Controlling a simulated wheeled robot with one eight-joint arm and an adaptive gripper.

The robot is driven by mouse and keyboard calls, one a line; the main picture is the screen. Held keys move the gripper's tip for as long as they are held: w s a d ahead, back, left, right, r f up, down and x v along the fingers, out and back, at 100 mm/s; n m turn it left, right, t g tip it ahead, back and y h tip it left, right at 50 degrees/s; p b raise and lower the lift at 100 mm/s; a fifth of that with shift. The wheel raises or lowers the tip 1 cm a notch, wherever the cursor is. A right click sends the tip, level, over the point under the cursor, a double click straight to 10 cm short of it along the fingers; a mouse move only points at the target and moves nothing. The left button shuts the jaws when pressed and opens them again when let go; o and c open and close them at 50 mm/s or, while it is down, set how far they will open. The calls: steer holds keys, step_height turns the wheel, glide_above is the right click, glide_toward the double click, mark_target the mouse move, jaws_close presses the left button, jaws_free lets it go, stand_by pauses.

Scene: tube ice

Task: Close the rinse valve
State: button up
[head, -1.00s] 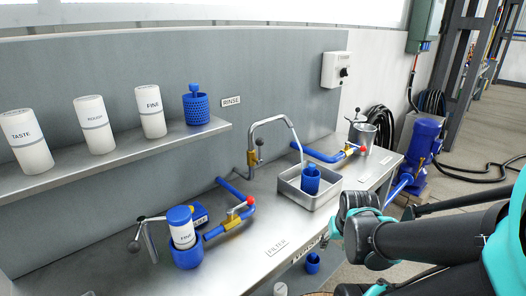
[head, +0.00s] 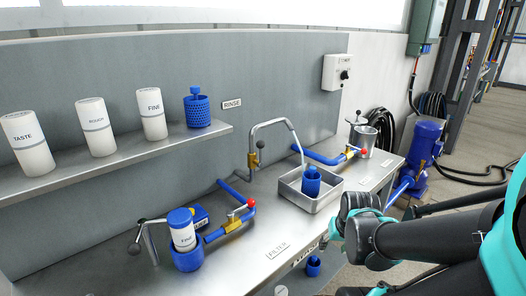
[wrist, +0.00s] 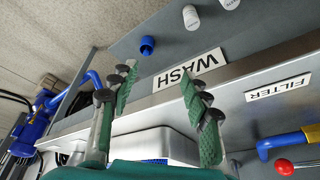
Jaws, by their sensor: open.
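The rinse tap is a curved grey spout (head: 272,124) at the back of the bench, below the RINSE sign (head: 232,104). Its rinse valve (head: 253,160) has a brass body and a dark round knob on a short upright lever. A pale stream of water falls from the spout into a steel basin (head: 297,196) that holds a blue perforated basket (head: 311,182). My gripper (wrist: 158,100) is open and empty, its green fingers spread in front of the bench edge. In the head view my wrist hides most of it, right of the basin. The rinse valve is not visible in the wrist view.
A red-knobbed valve (head: 250,203) on a blue pipe stands left of the basin, beside a blue filter housing (head: 187,257). Another red-knobbed valve (head: 363,153) and a steel pot (head: 367,136) are to the right. A shelf (head: 110,160) overhangs the left side. The bench near the FILTER label is clear.

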steer(key=w+a+r+m+g+y, duration=0.1)
steer(key=w+a+r+m+y, duration=0.25)
steer(key=w+a+m, duration=0.2)
steer(key=m+y, duration=1.3)
steer(key=y, duration=0.1)
glide_toward(260, 153)
steer(key=s+d+r, duration=0.1)
steer(key=d+r, duration=0.2)
steer(key=d, duration=0.6)
steer(key=w+a, duration=0.1)
steer(key=a, duration=0.4)
steer(key=w+a, duration=0.1)
steer(key=a, duration=0.5)
steer(key=w+a, duration=0.1)
steer(key=a, duration=0.5)
steer(key=shift+r, duration=0.1)
jaws_close()
